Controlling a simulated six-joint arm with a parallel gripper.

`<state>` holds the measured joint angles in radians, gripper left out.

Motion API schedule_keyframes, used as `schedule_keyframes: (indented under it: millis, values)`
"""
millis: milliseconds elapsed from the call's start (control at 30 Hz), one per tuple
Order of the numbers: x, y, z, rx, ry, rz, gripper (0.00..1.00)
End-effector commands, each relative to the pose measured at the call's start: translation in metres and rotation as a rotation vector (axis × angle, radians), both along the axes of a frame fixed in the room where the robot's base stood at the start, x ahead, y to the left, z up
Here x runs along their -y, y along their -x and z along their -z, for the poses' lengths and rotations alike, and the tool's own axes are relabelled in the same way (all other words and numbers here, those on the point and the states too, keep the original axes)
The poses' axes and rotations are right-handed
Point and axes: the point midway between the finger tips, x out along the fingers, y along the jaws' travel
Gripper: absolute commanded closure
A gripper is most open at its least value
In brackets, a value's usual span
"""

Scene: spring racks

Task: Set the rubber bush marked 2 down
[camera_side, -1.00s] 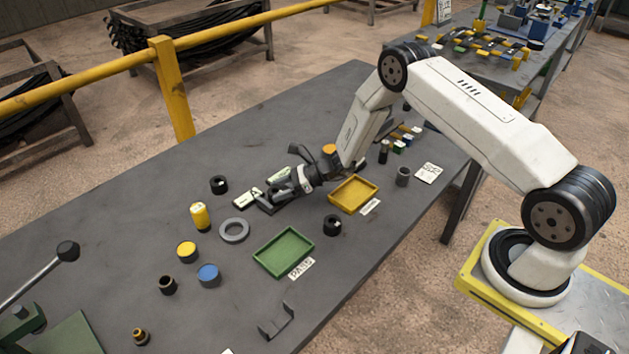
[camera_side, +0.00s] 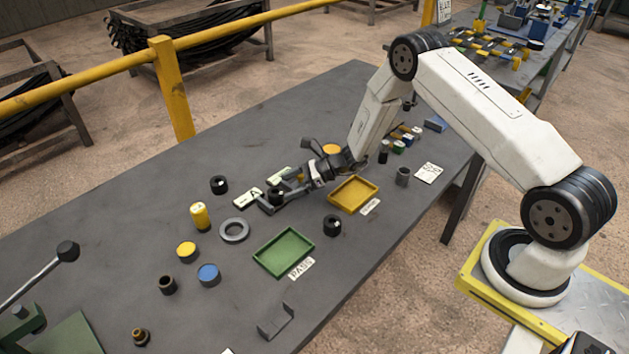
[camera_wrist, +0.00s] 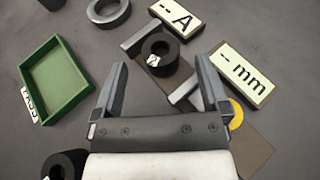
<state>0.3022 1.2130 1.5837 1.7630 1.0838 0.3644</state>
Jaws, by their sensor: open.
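The rubber bush marked 2 (camera_wrist: 157,56) is a short black ring with a white tag. In the wrist view it stands between two grey bars on a brown-grey base, just ahead of my gripper. It also shows in the side view (camera_side: 276,197), beside the two pale display plates. My gripper (camera_wrist: 162,66) is open, with its fingers spread to either side of the bush and clear gaps between. The fingers hold nothing. In the side view my gripper (camera_side: 271,196) is low over the table at the bush.
Plates reading A (camera_wrist: 176,19) and mm (camera_wrist: 242,79) stand close by. A green PASS tray (camera_side: 259,260) and a yellow tray (camera_side: 333,198) are empty. A grey ring (camera_side: 234,237) and another black bush (camera_side: 332,225) lie apart.

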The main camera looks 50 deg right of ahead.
Motion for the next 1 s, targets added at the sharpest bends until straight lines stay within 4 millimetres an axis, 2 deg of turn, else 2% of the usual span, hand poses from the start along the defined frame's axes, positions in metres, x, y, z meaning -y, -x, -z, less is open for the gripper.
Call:
schedule_keyframes:
  millis: [300,500,700,1000]
  values:
    - [0.040,0.029,-0.021,0.000,0.000,0.004,0.05]
    - [0.057,0.043,-0.030,0.001,0.000,0.002,0.05]
    - [0.064,0.049,-0.034,0.000,0.000,0.001,0.05]
    - [0.064,0.049,-0.034,0.000,0.000,0.000,0.05]
